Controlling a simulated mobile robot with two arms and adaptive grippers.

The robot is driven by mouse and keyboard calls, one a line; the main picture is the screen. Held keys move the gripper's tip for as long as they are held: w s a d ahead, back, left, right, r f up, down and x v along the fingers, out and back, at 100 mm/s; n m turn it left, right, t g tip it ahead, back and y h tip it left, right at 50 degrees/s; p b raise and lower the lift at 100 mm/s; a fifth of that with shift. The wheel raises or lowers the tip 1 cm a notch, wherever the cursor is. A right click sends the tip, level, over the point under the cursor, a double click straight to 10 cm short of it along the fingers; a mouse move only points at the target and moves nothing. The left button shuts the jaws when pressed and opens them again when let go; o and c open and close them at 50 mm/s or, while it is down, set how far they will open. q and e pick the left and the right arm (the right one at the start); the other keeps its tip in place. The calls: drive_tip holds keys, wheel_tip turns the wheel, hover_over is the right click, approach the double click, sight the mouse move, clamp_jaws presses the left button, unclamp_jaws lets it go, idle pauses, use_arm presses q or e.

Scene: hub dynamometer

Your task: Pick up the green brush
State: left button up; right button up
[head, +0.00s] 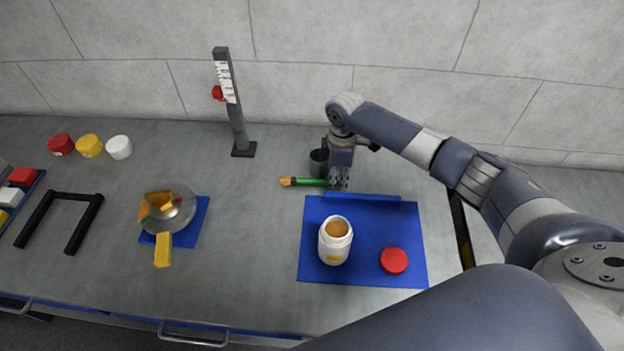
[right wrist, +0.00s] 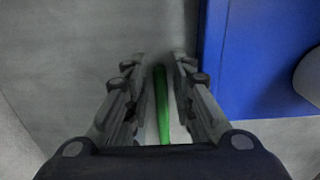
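The green brush (head: 312,182) lies on the grey bench top behind the blue mat, its orange-yellow end pointing left. My right gripper (head: 338,186) points down over the right part of the brush and hides that end. In the right wrist view the green handle (right wrist: 161,105) runs between the two fingers of my right gripper (right wrist: 159,62). The fingers are apart, with a gap on each side of the handle. My left gripper is not in view.
The blue mat (head: 370,268) with a raised back edge holds an open white jar (head: 335,242) and a red lid (head: 394,260). A gauge post (head: 238,125) stands left. A metal pan (head: 175,212) is farther left.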

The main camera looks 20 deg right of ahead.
drive_tip(key=shift+f, duration=0.1)
drive_tip(key=shift+c, duration=0.5)
clamp_jaws()
